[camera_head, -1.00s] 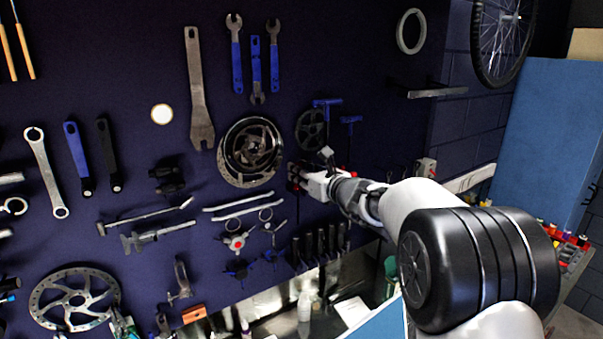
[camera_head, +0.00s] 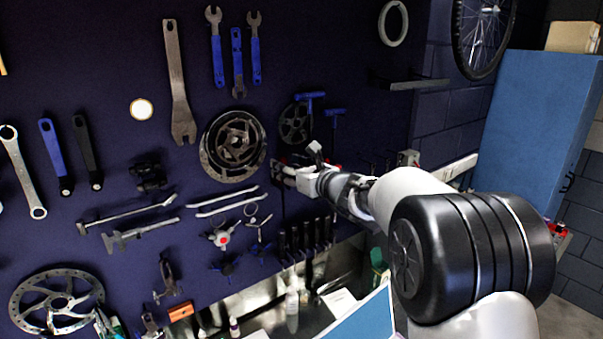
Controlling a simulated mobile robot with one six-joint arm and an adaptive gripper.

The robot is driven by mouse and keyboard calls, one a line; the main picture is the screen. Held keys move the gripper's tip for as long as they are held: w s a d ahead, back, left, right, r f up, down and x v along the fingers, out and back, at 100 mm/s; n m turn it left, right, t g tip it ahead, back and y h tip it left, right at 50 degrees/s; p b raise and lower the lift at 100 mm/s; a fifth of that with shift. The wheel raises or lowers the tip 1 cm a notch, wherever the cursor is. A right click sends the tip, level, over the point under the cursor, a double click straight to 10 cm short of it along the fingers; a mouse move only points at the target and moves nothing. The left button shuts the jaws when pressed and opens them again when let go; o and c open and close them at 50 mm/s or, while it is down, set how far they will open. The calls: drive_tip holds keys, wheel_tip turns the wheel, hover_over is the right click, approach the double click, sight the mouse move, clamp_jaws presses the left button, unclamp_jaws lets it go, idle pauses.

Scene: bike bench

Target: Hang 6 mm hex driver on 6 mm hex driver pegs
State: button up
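Two blue T-handled drivers hang on the dark wall board, one (camera_head: 310,96) beside the black chainring and one (camera_head: 335,112) to its right. I cannot read sizes, so I cannot tell which is the 6 mm one. My gripper (camera_head: 280,172) is close to the board, below the chainring and right of the brake disc. Its fingers are small, dark and partly lost against the board, so I cannot tell whether they hold anything. The driver pegs cannot be made out clearly; some thin dark hooks (camera_head: 378,160) show right of my wrist.
A disc rotor (camera_head: 234,146) and chainring (camera_head: 294,123) hang near my gripper. Black-handled tools (camera_head: 305,236) hang below it. A shelf bracket (camera_head: 415,84) juts out at upper right. Bottles (camera_head: 292,300) stand on the bench, and a blue cabinet (camera_head: 535,130) is at right.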

drive_tip(key=v, duration=1)
drive_tip(key=s+a+f+n+g+b, duration=0.25)
drive_tip(key=s+n, duration=0.25)
drive_tip(key=s, duration=0.3)
drive_tip(key=s+a+f+n+g+b, duration=0.1)
drive_tip(key=s+f+n+g+b, duration=0.1)
drive_tip(key=s+f+n, duration=0.45)
drive_tip(key=s+a+f+n+g+b, duration=0.1)
drive_tip(key=s+a+n+g+b, duration=0.2)
drive_tip(key=s, duration=0.6)
drive_tip(key=s+d+f+n+g+h+b, duration=0.1)
drive_tip(key=s+d+f+n+h+b, duration=0.2)
drive_tip(key=s+d+f+n, duration=0.4)
drive_tip(key=s+d+f+n+g+h+b, duration=0.1)
drive_tip(key=s+d+f+n+h+b, duration=0.2)
drive_tip(key=s+d+f+n+h, duration=0.3)
drive_tip(key=s+d+f+n, duration=0.1)
drive_tip(key=s+d+f, duration=0.1)
drive_tip(key=s+f, duration=0.2)
drive_tip(key=shift+s+d+n, duration=0.35)
drive_tip(key=shift+s+d, duration=0.05)
drive_tip(key=shift+s, duration=0.95)
